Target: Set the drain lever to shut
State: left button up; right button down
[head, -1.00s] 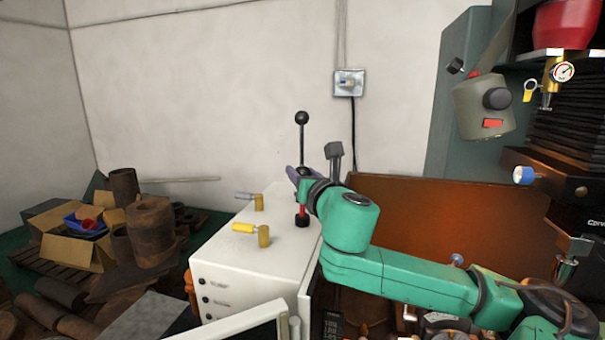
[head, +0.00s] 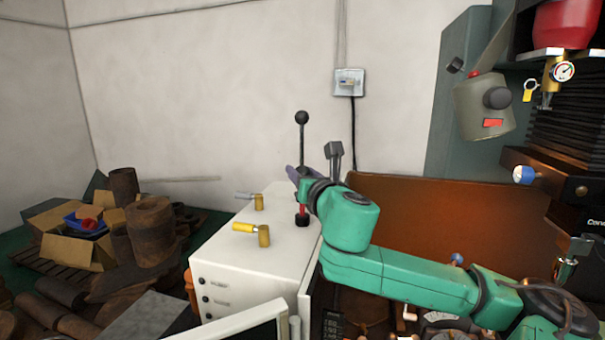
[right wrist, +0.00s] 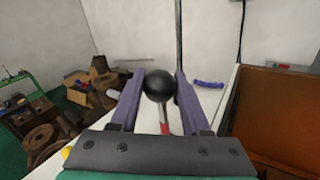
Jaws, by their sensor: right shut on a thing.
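A tall lever with a black ball (head: 302,117), a grey rod and a red lower part (head: 302,210) stands nearly upright on the white cabinet (head: 250,265). My right gripper (head: 296,174) is at its rod, below the ball, and shut on it. In the right wrist view the black ball (right wrist: 160,85) shows between the purple fingers (right wrist: 158,100) and hides where they meet the rod. Two yellow-handled levers, one nearer (head: 250,230) and one farther (head: 257,202), are on the cabinet top to the left. No readable label marks the drain lever. My left gripper is out of view.
A brown panel (head: 430,215) stands to the right of the cabinet, behind my right arm. A machine with a gauge (head: 563,72) is at the far right. Rusty cylinders (head: 150,232) and a cardboard box (head: 68,250) are on the left. The wall behind carries a switch (head: 348,83).

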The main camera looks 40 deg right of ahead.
aim_at(302, 215)
dwell(0.3)
notch_tip(302, 215, down, 5)
jog(key=b, duration=0.3)
jog(key=shift+f, duration=0.35)
jog(key=shift+c, duration=1.9)
grip_release()
jog(key=shift+r, duration=0.1)
